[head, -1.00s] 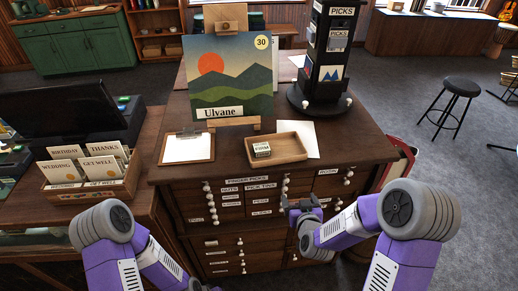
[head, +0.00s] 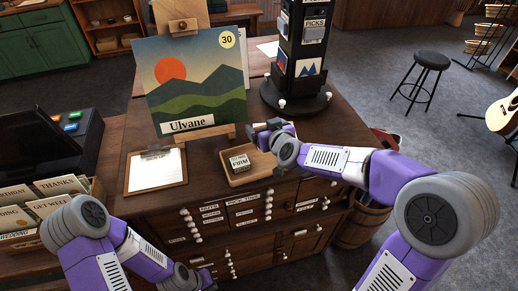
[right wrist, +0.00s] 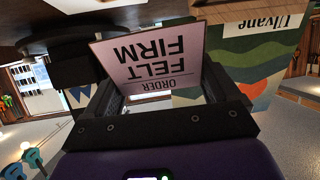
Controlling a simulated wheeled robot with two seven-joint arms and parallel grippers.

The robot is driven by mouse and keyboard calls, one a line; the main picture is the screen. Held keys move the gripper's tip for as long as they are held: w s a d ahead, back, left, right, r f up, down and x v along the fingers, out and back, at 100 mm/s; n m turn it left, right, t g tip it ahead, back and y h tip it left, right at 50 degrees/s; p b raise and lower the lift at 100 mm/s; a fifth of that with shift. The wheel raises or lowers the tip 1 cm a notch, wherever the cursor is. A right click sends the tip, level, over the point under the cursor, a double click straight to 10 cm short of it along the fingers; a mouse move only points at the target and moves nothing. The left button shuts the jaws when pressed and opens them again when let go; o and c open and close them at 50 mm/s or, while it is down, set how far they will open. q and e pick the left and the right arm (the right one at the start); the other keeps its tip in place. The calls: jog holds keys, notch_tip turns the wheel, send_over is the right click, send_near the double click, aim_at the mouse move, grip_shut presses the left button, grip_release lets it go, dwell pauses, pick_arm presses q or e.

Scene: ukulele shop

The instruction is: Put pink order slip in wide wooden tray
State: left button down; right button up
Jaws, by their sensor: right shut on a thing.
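The pink order slip (right wrist: 155,55), printed "ORDER FELT FIRM", shows upside down in the right wrist view, between the fingers of my right gripper (right wrist: 160,100). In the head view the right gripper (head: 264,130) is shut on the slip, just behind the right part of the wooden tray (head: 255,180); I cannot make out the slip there. The tray lies on the cabinet top, its right end partly hidden by my right arm. A small box labelled "FIRM" (head: 240,163) sits inside it. My left gripper (head: 198,280) is low at the bottom edge, its fingers unclear.
A clipboard (head: 156,170) lies left of the tray. A landscape picture (head: 195,85) on an easel stands behind it. A black picks stand (head: 297,60) rises behind my right gripper. A card box (head: 45,205) and a till (head: 45,145) are at the left.

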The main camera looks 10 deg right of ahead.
jog(key=f+b, duration=0.1)
jog(key=f, duration=0.2)
jog(key=shift+s+f, duration=0.2)
jog(key=shift+w+f, duration=0.2)
jog(key=shift+f, duration=0.45)
notch_tip(320, 180, down, 2)
jog(key=shift+s+f+b, duration=0.15)
jog(key=shift+f+b, duration=0.05)
jog(key=shift+b, duration=0.4)
jog(key=shift+f, duration=0.25)
pick_arm(q)
notch_tip(320, 180, down, 3)
pick_arm(e)
jog(key=shift+r, duration=0.1)
pick_arm(q)
jog(key=shift+s, duration=0.1)
